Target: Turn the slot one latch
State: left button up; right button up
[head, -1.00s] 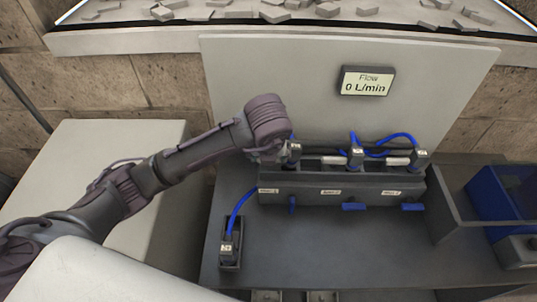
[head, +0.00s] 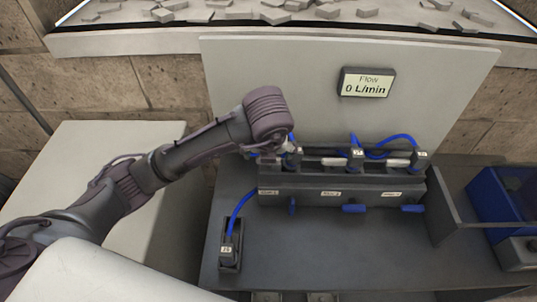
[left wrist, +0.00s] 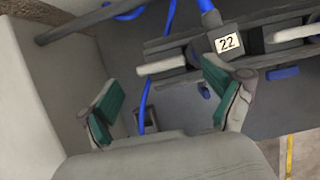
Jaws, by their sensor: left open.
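The slot one latch (head: 292,204) is a small blue handle under the leftmost label on the front of a dark grey block (head: 340,188). It points up and down, while the other two blue latches (head: 353,208) lie sideways. In the left wrist view the slot one latch (left wrist: 204,90) shows just beside the right finger, not touching as far as I can see. My left gripper (left wrist: 165,105) is open and empty, its teal pads apart. In the head view its fingers are mostly hidden behind the wrist, above the block's left end. My right gripper is not in view.
A connector marked 22 (left wrist: 228,43) stands in the left slot, close to the right finger. Two more blue-cabled connectors (head: 355,157) stand to its right. Another connector (head: 228,248) sits in a holder at front left. The flow display (head: 366,83) reads 0 L/min. A blue bin (head: 500,195) stands right.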

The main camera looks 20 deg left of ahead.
pick_arm(q)
jog(key=shift+v, duration=2.6)
